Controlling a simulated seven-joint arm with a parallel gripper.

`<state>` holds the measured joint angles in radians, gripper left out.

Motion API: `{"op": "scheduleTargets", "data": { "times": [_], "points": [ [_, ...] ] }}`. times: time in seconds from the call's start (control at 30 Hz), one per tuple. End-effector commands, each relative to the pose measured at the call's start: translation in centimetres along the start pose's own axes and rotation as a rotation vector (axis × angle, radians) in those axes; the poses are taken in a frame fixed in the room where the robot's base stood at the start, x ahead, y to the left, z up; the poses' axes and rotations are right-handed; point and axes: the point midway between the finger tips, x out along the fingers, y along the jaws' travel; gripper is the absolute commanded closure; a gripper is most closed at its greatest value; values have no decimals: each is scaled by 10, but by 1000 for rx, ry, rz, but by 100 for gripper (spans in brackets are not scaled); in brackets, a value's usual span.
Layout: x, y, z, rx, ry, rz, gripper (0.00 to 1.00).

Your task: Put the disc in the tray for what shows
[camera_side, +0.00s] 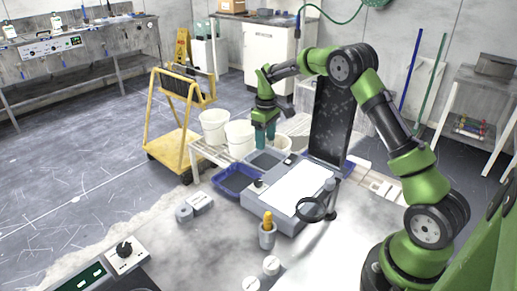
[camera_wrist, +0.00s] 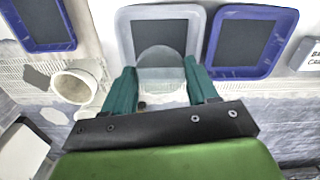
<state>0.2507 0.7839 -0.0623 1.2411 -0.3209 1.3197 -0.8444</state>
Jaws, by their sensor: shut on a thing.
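My gripper (camera_wrist: 160,67) is shut on a clear, faintly grey disc (camera_wrist: 161,76), held between its two teal fingers. In the wrist view the disc overlaps the grey-rimmed tray (camera_wrist: 160,12), whose dark floor shows through and around it; the height of the gap is unclear. A blue tray (camera_wrist: 257,11) lies to its right and another blue tray (camera_wrist: 52,47) at the upper left. In the side view my gripper (camera_side: 265,142) points down above the grey tray (camera_side: 253,167), beside a blue tray (camera_side: 218,184). I cannot make out the disc there.
A white-topped box (camera_side: 300,187) and a magnifier (camera_side: 311,210) stand in front of the trays. A tall dark panel (camera_side: 331,118) rises to the right. White buckets (camera_side: 214,125) stand behind.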

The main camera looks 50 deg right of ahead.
Motion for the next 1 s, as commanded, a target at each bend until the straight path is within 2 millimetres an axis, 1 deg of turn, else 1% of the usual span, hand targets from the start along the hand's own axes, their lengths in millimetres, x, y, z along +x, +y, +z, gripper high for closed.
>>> {"op": "scheduleTargets", "data": {
  "times": [0.03,0.1,0.27,0.5,0.9,0.93,1.0],
  "points": [
    [10,0,1,1,-3,-1,81],
    [20,0,0,1,-1,-1,81],
    [31,0,0,1,0,0,81],
    [62,0,0,1,0,0,81],
    [68,0,0,1,2,1,81],
    [68,0,0,1,2,1,37],
    [68,0,0,1,2,1,27]
  ]
}}
